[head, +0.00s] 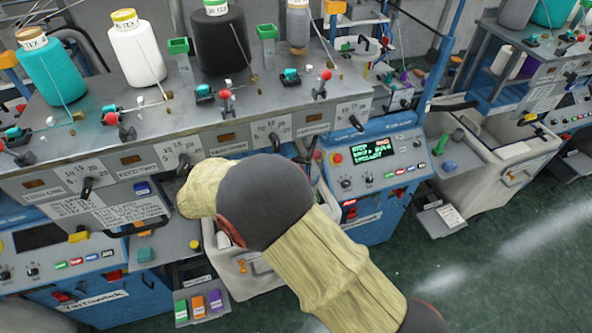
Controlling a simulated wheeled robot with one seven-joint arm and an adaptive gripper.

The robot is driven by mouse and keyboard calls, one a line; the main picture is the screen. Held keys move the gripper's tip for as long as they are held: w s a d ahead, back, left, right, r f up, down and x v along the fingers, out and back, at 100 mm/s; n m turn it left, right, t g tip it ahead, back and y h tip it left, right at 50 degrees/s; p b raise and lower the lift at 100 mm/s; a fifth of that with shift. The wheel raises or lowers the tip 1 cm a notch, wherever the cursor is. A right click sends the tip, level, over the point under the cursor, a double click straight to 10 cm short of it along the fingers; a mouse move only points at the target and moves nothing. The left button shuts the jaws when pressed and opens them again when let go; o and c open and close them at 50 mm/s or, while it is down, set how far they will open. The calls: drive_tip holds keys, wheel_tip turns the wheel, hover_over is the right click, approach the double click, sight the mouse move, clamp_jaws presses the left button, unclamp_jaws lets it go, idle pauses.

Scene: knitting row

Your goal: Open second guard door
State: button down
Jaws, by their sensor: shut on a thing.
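My arm, in a yellowish sleeve with dark grey joints, crosses the middle of the head view from the lower right. It bends at the front of the knitting machine (225,140). My gripper is not visible; my own arm hides the place where it would be. The grey machine front carries labelled panels with black handles, among them a left handle (87,188), a middle handle (183,164) and a right handle (356,123). I cannot tell which part is the second guard door, or whether it is open; my arm covers part of the front.
Yarn cones stand on top: teal (52,72), white (138,52) and black (222,42). A blue control box with a lit screen (371,150) is right of my arm. A pale bin (480,175) stands farther right. Green floor (480,270) is clear at lower right.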

drive_tip(key=shift+s+f, duration=0.1)
drive_tip(key=shift+f, duration=0.1)
drive_tip(key=c, duration=2)
unclamp_jaws()
drive_tip(key=shift+s+a+r, duration=0.1)
drive_tip(key=shift+a+r, duration=0.05)
drive_tip(key=shift+c, duration=0.2)
drive_tip(key=shift+o, duration=0.7)
